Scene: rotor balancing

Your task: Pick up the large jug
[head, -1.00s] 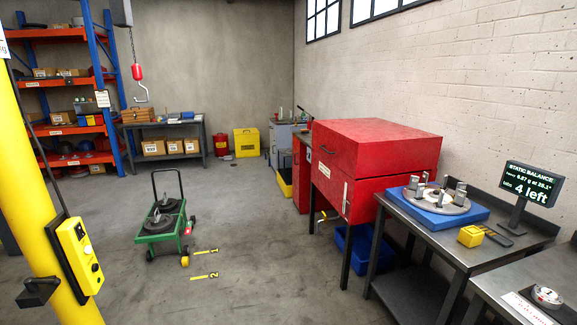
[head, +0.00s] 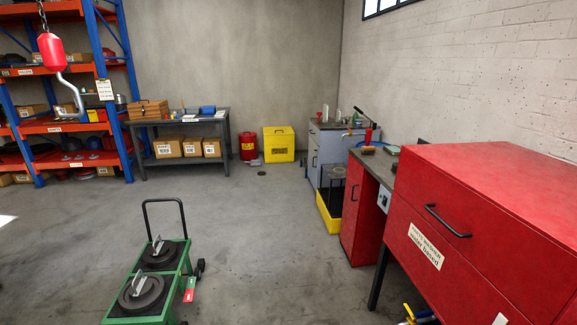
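I cannot make out a large jug for certain in the head view. Small bottle-like items, one of them red-topped (head: 325,113), stand on the grey cabinet (head: 330,138) at the back right, too small to name. A red can (head: 249,146) stands on the floor by the back wall; I cannot tell that it is a jug. Neither of my grippers is in view.
A green cart (head: 185,262) with round discs stands on the floor ahead. A red parts washer (head: 500,200) fills the right side. A workbench (head: 180,122), a yellow bin (head: 279,144) and shelving (head: 112,60) line the back. The middle floor is clear.

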